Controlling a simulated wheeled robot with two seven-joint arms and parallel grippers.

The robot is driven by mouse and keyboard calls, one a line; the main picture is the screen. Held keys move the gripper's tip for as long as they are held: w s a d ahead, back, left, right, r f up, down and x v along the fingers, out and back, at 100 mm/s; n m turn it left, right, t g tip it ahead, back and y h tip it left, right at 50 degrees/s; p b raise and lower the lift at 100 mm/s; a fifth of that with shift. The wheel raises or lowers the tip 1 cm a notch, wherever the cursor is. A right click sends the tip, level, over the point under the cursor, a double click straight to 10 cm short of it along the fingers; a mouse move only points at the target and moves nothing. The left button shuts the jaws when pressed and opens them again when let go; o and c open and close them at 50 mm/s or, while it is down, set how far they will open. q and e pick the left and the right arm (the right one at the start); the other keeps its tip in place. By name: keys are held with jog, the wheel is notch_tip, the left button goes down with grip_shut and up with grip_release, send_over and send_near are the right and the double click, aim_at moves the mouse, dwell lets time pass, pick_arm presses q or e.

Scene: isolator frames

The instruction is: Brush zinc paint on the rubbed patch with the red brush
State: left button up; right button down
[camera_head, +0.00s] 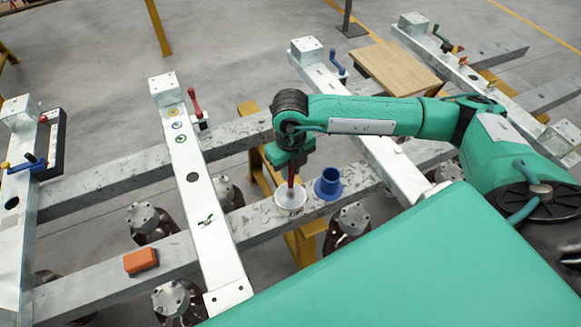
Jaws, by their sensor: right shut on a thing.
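My right gripper (290,168) is shut on the red brush (291,188) and holds it upright, handle up. The brush's lower end is at the white pot (288,208) with dark lettering, which stands on the near grey rail. The bristles are hidden in or behind the pot's rim. On the white crossbar (228,262) to the left there is a small dark and green mark (207,221); I cannot tell whether it is the rubbed patch. My left gripper is out of view.
A blue flanged cup (328,184) stands just right of the pot. An orange block (140,261) lies on the near rail at left. A red-handled clamp (195,103) sits by the crossbar's far end. A wooden board (397,69) lies at the back. Gaps open between the rails.

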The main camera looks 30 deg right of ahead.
jog(key=shift+r+p, duration=0.5)
jog(key=shift+r, duration=0.35)
jog(key=shift+r+p, duration=1.15)
jog(key=shift+r, duration=1.45)
